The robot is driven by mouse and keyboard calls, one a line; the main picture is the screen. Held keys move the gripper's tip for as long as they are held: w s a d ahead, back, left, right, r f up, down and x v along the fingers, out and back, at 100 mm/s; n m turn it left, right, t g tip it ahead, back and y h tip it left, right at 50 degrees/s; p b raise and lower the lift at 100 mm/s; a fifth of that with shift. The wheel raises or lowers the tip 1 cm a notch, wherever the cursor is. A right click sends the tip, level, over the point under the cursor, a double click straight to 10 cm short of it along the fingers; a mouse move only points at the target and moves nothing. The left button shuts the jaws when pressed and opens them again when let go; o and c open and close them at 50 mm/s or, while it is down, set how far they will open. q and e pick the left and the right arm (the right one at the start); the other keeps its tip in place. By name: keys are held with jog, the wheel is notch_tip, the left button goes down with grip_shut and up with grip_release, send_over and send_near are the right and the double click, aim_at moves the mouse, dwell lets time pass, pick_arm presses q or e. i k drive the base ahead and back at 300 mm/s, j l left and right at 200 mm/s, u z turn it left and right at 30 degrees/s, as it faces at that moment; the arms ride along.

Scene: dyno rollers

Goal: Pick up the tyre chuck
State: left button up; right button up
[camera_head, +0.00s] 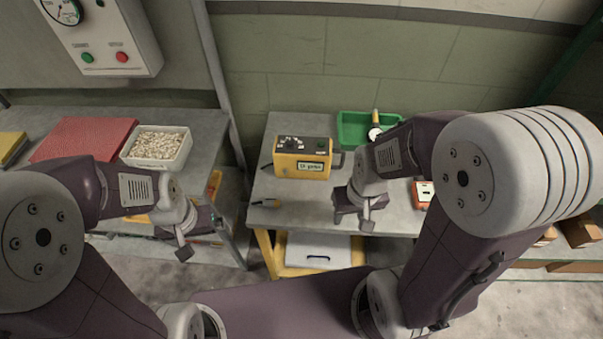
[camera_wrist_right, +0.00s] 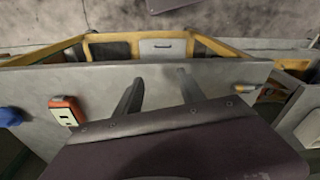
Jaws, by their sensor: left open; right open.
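A small piece with a brass-coloured end and a dark end (camera_head: 267,203) lies near the left front edge of the workbench; it looks like the tyre chuck, but is too small to be certain. It also shows in the right wrist view (camera_wrist_right: 244,88), to the right of the fingers. My right gripper (camera_head: 356,219) is open and empty above the bench, to the right of that piece and apart from it. Its two fingers (camera_wrist_right: 158,88) show spread in the wrist view. My left gripper (camera_head: 177,243) is open and empty by the left table's front edge.
A yellow instrument box (camera_head: 302,166) and a green tray (camera_head: 352,127) with a round gauge (camera_head: 375,133) stand farther back. An orange device (camera_head: 423,192) lies right of my right gripper. The left table holds a white bin (camera_head: 156,147) and a red mat (camera_head: 80,139).

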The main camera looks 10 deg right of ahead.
aim_at(268, 202)
jog(key=l+u, duration=0.2)
jog(key=u, duration=0.25)
jog(key=l+u, duration=0.15)
jog(key=u, duration=0.3)
jog(key=k+l+u, duration=0.15)
jog(key=u, duration=0.3)
jog(key=k+l+u, duration=0.1)
jog(key=u, duration=0.35)
